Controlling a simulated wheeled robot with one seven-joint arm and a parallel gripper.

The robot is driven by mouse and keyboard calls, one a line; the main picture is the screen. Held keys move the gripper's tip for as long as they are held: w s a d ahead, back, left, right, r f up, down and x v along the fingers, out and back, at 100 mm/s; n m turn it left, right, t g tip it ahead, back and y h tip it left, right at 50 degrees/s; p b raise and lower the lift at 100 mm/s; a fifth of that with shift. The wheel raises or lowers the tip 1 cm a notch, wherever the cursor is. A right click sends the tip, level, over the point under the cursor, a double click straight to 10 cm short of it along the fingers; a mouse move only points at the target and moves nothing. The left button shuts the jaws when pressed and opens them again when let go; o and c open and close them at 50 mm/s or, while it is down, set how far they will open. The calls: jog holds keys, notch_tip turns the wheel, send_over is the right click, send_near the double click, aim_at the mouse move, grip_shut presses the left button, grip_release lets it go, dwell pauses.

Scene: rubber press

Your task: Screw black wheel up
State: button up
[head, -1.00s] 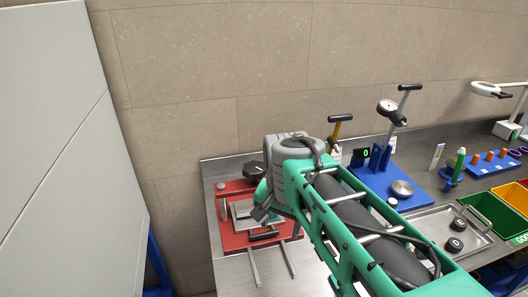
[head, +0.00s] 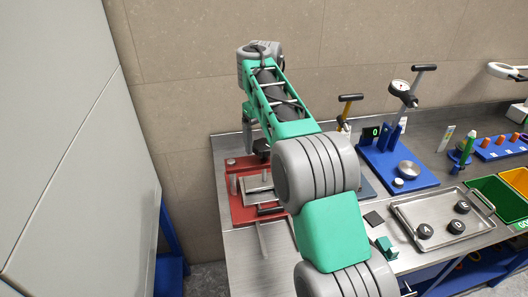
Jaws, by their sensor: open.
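The black wheel (head: 262,147) sits at the top back of the red press (head: 243,208) on the left end of the bench. A grey metal plate or mould (head: 256,188) lies in the press. My green and grey arm reaches over the bench and hides the right part of the press. My gripper (head: 248,130) points down beside the wheel, at its left. It is open and mostly hidden behind my arm; contact with the wheel cannot be told.
A blue stand with a dial gauge (head: 400,160) is right of my arm. A metal tray (head: 400,213) holds black lettered pucks. Green and yellow bins (head: 490,190) stand at the right.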

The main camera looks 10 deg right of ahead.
jog(key=shift+f, duration=0.5)
jog(key=shift+r, duration=0.1)
jog(key=c, duration=1.4)
